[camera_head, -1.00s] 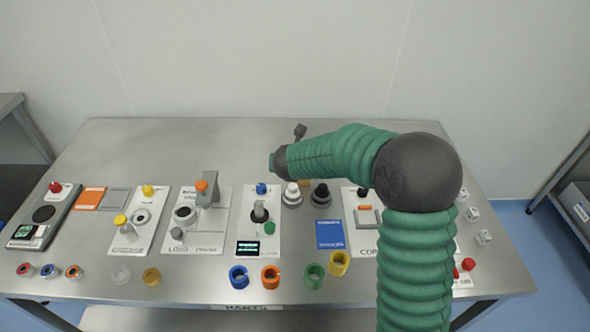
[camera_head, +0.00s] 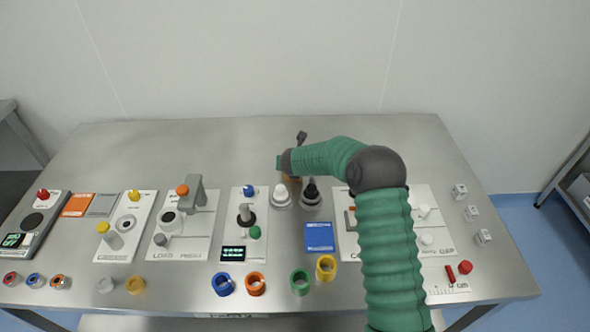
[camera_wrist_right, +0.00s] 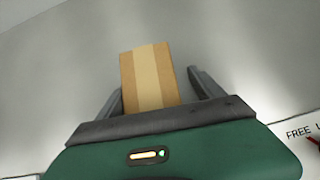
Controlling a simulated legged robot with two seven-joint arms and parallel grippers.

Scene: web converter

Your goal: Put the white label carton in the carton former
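A brown carton with a tan tape strip (camera_wrist_right: 148,78) lies in front of my right gripper (camera_wrist_right: 155,81) in the right wrist view. The fingers are apart, one on each side of it, with a clear gap at the right finger. A small part of this carton (camera_head: 291,178) shows under the gripper in the head view. No white label shows on its visible face. Small white cubes (camera_head: 471,212) stand at the table's right edge; their markings are too small to read. I cannot tell which station is the carton former. My left gripper is out of view.
A white cylinder (camera_head: 281,196) and a black one (camera_head: 311,194) stand close below the gripper. A blue pad (camera_head: 319,237), coloured rings (camera_head: 256,284) and several station plates (camera_head: 180,225) fill the front. The back of the steel table (camera_head: 230,145) is clear.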

